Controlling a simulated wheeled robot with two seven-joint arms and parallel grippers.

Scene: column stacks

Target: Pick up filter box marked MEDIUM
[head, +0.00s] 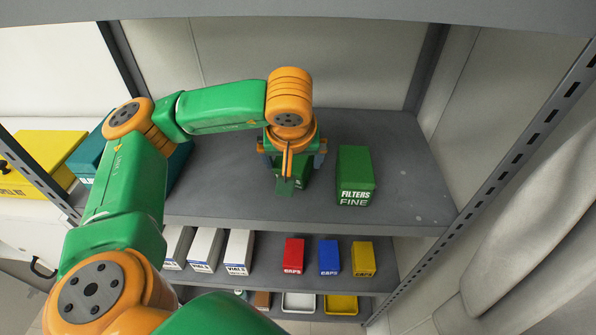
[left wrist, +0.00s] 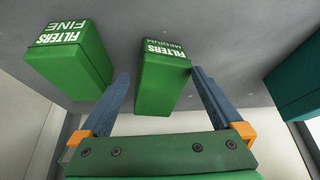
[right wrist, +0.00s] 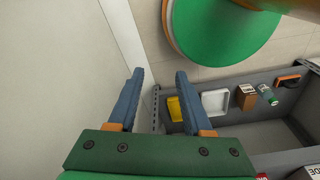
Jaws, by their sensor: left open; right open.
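The green filter box marked MEDIUM (left wrist: 163,76) stands on the grey shelf in the left wrist view, its white lettering readable. My left gripper (left wrist: 160,72) is open, with one blue finger on each side of this box and gaps showing. In the head view my left gripper (head: 292,162) hangs over a green box (head: 301,174), mostly hidden by it. A matching box marked FINE (head: 355,174) stands to its right; it also shows in the left wrist view (left wrist: 68,58). My right gripper (right wrist: 159,73) is open and empty in the right wrist view.
The upper shelf (head: 405,190) is clear right of the FINE box. A teal box (head: 98,150) and a yellow box (head: 50,150) are at left. Below stand white vial boxes (head: 205,248) and red (head: 293,254), blue (head: 329,256) and yellow (head: 362,258) caps boxes.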

